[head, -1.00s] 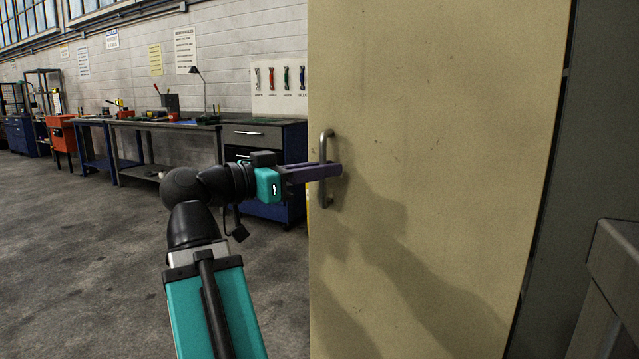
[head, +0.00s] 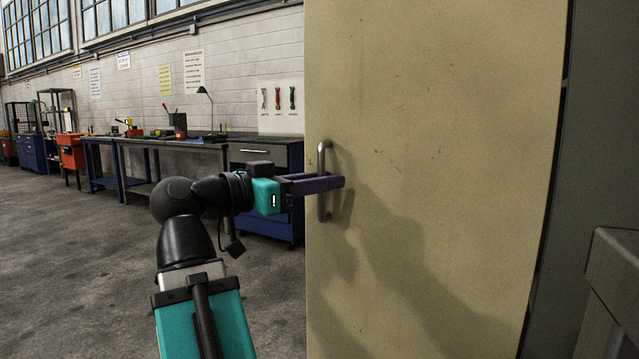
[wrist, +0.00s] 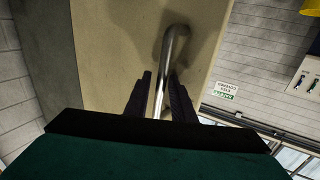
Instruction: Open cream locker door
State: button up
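The cream locker door (head: 450,120) is a tall, scuffed panel filling the right half of the head view. Its metal bar handle (head: 324,155) is upright near the door's left edge. My gripper (head: 335,183) reaches in from the left with its purple fingers across the handle. In the wrist view the handle (wrist: 165,65) runs between the two dark fingers, which lie close on either side of it, so my gripper looks shut on it. The handle's stretch behind the fingers is hidden in the head view.
A grey surface edge (head: 612,262) stands close at the lower right. A dark grey panel (head: 600,130) is right of the door. Workbenches (head: 175,145) and a blue drawer cabinet (head: 270,225) stand along the back wall. The floor (head: 75,260) at left is clear.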

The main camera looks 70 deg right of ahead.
jog(key=shift+w, duration=0.1)
dwell(0.3)
jog(key=shift+a, duration=0.1)
jog(key=shift+p+v, duration=0.9)
jog(key=shift+v, duration=5.85)
jog(key=shift+b+x, duration=0.65)
jog(key=shift+x, duration=3.15)
jog(key=shift+w+a, duration=0.1)
jog(key=shift+a, duration=0.05)
jog(key=shift+b+x, duration=0.3)
jog(key=shift+x, duration=2.95)
